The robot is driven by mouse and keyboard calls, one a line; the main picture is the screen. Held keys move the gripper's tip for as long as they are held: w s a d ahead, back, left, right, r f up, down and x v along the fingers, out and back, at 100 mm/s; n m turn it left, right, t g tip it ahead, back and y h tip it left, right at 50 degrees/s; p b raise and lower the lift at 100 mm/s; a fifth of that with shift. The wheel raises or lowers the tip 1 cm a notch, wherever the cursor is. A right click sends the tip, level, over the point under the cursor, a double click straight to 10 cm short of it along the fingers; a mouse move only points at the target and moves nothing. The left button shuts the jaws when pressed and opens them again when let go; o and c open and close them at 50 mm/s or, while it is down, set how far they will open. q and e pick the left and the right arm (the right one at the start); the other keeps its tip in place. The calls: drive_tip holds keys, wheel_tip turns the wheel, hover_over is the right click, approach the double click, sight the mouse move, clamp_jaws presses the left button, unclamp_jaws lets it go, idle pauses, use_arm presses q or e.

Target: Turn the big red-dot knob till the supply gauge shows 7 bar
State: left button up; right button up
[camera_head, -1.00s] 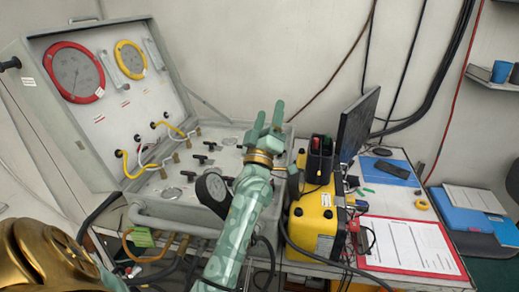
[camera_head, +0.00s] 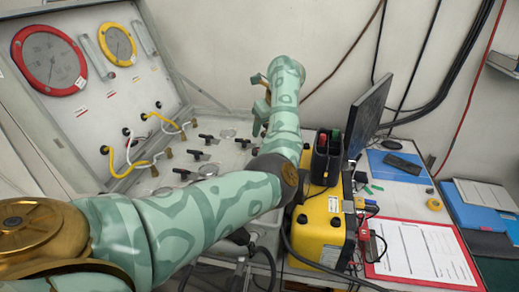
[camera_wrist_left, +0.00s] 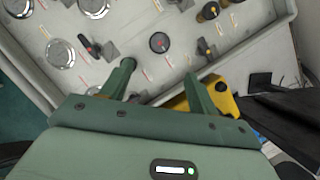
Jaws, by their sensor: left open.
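In the left wrist view a round dark knob (camera_wrist_left: 159,42), with what looks like a small reddish mark, stands on the grey panel just beyond my fingertips. I cannot tell for sure which is the big red-dot knob. My left gripper (camera_wrist_left: 162,72) is open and empty, apart from the knobs. In the head view it is mostly hidden behind my wrist. A red-rimmed gauge (camera_head: 49,60) and a yellow-rimmed gauge (camera_head: 117,44) are on the lid; their readings are too small to tell. My right gripper is out of view.
Several black lever handles (camera_head: 206,138) and yellow hoses (camera_head: 112,160) lie left of my arm. A yellow case (camera_head: 318,225) stands right of the panel, with a black monitor (camera_head: 365,115) behind. A red clipboard (camera_head: 415,250) lies on the table. My forearm covers the panel's front.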

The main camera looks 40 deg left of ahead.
use_arm(q)
drive_tip(key=b+x, duration=0.2)
drive_tip(key=x, duration=0.9)
drive_tip(key=shift+a, duration=0.1)
drive_tip(key=shift+a+f, duration=0.1)
drive_tip(key=shift+f, duration=0.15)
drive_tip(key=shift+r, duration=0.1)
drive_tip(key=c, duration=1)
